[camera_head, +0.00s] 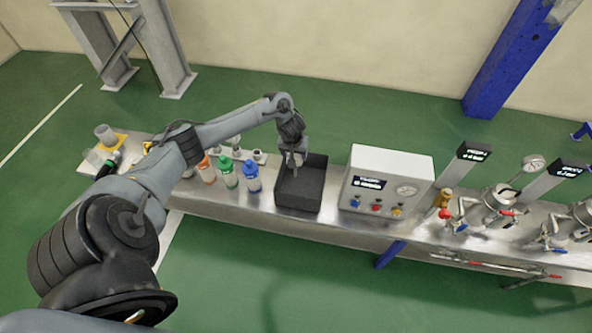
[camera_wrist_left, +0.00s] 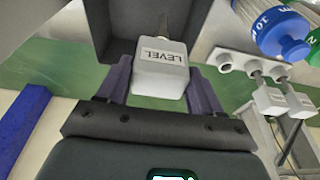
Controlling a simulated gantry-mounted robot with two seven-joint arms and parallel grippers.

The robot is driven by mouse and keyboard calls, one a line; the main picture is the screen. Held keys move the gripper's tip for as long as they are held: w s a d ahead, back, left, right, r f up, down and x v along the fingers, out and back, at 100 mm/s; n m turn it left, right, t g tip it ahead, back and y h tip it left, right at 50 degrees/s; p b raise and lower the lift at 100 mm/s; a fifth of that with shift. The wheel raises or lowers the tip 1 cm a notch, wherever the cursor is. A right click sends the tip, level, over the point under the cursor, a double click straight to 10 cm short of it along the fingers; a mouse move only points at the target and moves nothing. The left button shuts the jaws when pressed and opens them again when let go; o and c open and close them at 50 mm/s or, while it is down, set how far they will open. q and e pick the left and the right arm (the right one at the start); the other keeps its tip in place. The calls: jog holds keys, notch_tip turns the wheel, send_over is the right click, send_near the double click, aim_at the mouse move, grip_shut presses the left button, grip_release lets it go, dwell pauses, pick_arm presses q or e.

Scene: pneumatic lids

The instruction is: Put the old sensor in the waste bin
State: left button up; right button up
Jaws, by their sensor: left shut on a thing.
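My left gripper (camera_head: 294,160) is shut on a pale grey block-shaped sensor (camera_wrist_left: 160,72) marked LEVEL. The sensor sits between the two purple-grey fingers (camera_wrist_left: 160,88), with a thin stem at its far end. The gripper is at the back left part of the open dark bin (camera_head: 297,198), over it or at its rim; the exact height is hard to tell. The dark wall of the bin (camera_wrist_left: 122,22) shows behind the sensor in the left wrist view. In the head view the sensor is small and hard to make out. My right gripper is not in view.
Blue (camera_head: 251,177), green (camera_head: 226,172) and orange (camera_head: 206,168) bottles stand left of the bin. A white control box (camera_head: 388,180) stands to its right. Other sensors (camera_wrist_left: 271,97) hang at a rack in the left wrist view. Metal vessels (camera_head: 497,208) stand further right.

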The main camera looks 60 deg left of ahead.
pick_arm(q)
jog(key=shift+f+b, duration=1.3)
jog(key=shift+f, duration=1.9)
jog(key=o, duration=1.1)
